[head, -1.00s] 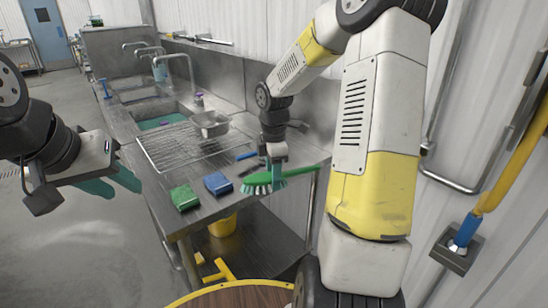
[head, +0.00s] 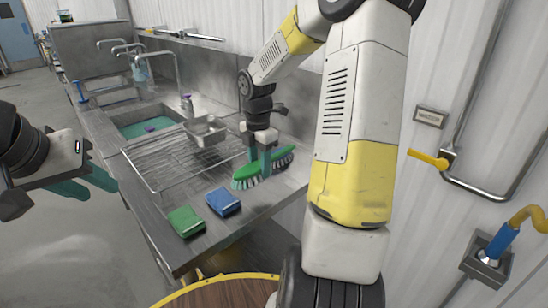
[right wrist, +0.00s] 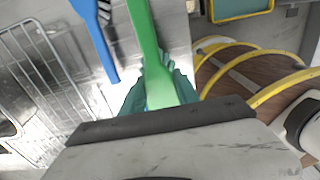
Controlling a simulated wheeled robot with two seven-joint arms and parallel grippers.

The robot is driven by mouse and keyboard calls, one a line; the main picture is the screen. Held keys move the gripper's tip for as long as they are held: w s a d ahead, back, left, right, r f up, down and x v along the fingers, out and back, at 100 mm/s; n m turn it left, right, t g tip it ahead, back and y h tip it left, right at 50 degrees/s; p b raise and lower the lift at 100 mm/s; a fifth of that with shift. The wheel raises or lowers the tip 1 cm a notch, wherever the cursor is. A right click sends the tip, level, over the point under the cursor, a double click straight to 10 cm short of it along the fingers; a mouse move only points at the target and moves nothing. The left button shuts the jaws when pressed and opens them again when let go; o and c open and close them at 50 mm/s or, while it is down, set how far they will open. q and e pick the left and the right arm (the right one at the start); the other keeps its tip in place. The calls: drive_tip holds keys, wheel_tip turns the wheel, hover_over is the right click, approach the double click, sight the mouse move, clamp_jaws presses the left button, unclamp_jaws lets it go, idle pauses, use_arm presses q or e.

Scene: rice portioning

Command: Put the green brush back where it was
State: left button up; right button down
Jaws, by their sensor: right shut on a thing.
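The green brush (head: 245,178) with pale bristles is at the right end of the steel counter (head: 215,245), below my right gripper (head: 262,168). The right gripper is shut on the brush. In the right wrist view the green handle (right wrist: 148,50) runs up from between the teal fingers. In the head view I cannot tell whether the bristles touch the counter. My left gripper (head: 85,184), with teal fingers, is away from the counter at the left and holds nothing that I can see; its finger gap is unclear.
A blue sponge (head: 223,201) and a green sponge (head: 186,221) lie near the counter's front edge. A blue-handled tool (right wrist: 97,40) lies beside the brush in the right wrist view. A wire rack (head: 170,165), metal pan (head: 205,130) and sink (head: 145,120) are further left.

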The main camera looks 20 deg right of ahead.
hover_over(302, 169)
drive_tip(key=shift+a+f, duration=0.15)
drive_tip(key=shift+f, duration=0.4)
wheel_tip(302, 169, down, 6)
drive_tip(key=shift+r, duration=0.25)
drive_tip(key=shift+w+d+f, duration=0.1)
drive_tip(key=shift+d+f, duration=0.1)
drive_tip(key=shift+f, duration=0.15)
drive_tip(key=c, duration=0.9)
unclamp_jaws()
